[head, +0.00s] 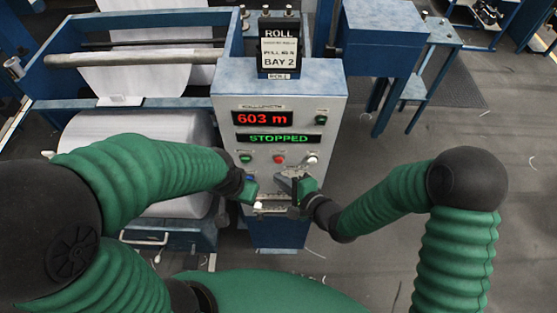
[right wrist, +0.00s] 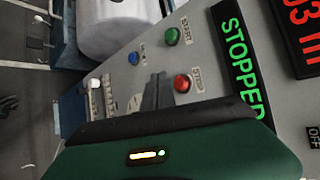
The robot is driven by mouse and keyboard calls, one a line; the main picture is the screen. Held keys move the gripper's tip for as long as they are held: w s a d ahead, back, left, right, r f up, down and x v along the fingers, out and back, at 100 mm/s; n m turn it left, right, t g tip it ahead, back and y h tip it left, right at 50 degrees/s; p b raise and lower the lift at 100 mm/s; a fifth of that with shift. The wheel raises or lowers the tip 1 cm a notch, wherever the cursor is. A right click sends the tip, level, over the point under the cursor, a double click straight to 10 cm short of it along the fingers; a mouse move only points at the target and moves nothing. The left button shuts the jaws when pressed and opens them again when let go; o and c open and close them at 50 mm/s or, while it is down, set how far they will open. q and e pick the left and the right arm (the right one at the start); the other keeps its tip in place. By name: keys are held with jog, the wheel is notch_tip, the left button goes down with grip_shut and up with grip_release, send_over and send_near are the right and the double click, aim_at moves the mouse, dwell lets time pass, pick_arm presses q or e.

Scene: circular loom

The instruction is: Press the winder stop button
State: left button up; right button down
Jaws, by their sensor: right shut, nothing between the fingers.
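The winder control panel (head: 226,125) faces me, with a red stop button (head: 279,159) in its lower middle. In the right wrist view the red button (right wrist: 183,83) stands beside a STOP label, uncovered. My right gripper (head: 288,183) is just below the button in the head view. In the right wrist view its shut fingertips (right wrist: 157,88) are empty and close beside the button; whether they touch it I cannot tell. My left gripper (head: 252,194) is at the panel's lower left, and its jaw opening is unclear.
A green start button (head: 246,158) sits left of the stop button; a blue button (right wrist: 133,58) is lower on the panel. Displays read 603 m (head: 264,118) and STOPPED (head: 278,139). A large white roll (head: 140,127) stands left of the panel.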

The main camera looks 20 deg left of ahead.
jog(key=s, duration=0.2)
jog(key=shift+s+d, duration=0.35)
jog(key=shift+d, duration=0.05)
dwell(0.4)
jog(key=w+d+f+n+g+h+b, duration=0.1)
jog(key=d+f+n+h+b, duration=0.3)
jog(key=d, duration=0.7)
jog(key=w+d+f+n+h+b, duration=0.1)
jog(key=d+f+n+h+b, duration=0.3)
jog(key=d, duration=0.7)
jog(key=s+d+r+n+g+h+b, duration=0.2)
jog(key=s+d+g+b, duration=0.1)
jog(key=s+d, duration=0.6)
jog(key=shift+s+g+h, duration=0.2)
jog(key=shift+g+h, duration=0.1)
jog(key=shift+h, duration=0.1)
